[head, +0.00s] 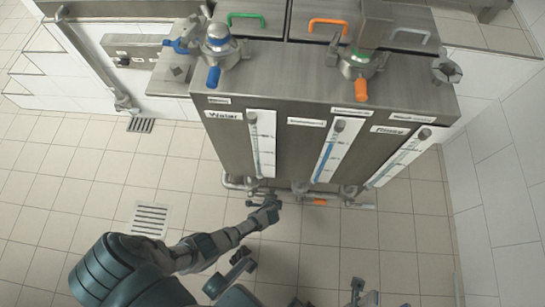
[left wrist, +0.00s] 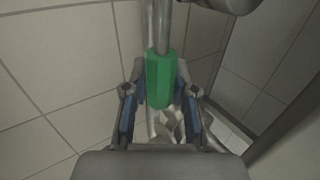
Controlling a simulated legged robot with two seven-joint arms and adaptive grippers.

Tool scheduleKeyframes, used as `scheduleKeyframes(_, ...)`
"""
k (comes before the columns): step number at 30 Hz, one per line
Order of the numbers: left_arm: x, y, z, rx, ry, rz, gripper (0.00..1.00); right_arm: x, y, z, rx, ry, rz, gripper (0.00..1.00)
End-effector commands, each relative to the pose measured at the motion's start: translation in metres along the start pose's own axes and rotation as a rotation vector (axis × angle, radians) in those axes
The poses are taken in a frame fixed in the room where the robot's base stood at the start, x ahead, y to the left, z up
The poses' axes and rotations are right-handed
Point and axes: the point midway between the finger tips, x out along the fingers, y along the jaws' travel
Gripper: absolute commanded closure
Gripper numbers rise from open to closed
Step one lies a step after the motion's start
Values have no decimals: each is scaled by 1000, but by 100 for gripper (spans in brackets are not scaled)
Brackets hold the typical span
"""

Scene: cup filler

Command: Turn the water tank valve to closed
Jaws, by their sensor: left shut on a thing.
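The tank labelled "Water" (head: 223,116) is the leftmost of the steel tanks in the head view, with a gauge (head: 262,143) on its front. Pipes run along the bottom below it. My left gripper (head: 268,208) is low in front of these pipes. In the left wrist view a green valve handle (left wrist: 160,80) hangs from a grey rod, between the blue-padded fingers of my left gripper (left wrist: 160,112), which is shut on it. The handle is hidden in the head view. Dark parts at the bottom edge may include my right gripper (head: 362,292); its fingers are unclear.
An orange valve handle (head: 320,202) sits on the pipes to the right of my left gripper. Tiled walls stand on both sides. The tiled floor in front is mostly clear, with a drain grate (head: 150,219) at left.

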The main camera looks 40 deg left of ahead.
Motion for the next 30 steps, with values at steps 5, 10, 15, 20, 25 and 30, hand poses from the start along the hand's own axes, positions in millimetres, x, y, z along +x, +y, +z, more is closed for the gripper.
scheduleKeyframes(5, 0, 2, -3, 2, 6, 3, 100, -1, 0, 0, 0, -1, -4, 47)
scheduleKeyframes(10, 0, 3, -2, 2, 6, 3, 54, -1, 0, 0, 0, 0, -6, 47)
scheduleKeyframes(15, 0, 2, -2, 1, 5, 2, 47, -1, 0, 0, 0, 0, -7, 47)
scheduleKeyframes(20, -1, 2, -1, 0, 4, 1, 47, 0, 0, -2, -2, 4, -11, 47)
scheduleKeyframes(25, -9, 2, -1, -1, 5, 0, 47, -1, -1, -4, -1, 5, -10, 47)
scheduleKeyframes(30, -32, 2, -1, -1, 6, 2, 47, -1, -1, -3, -1, 4, -8, 47)
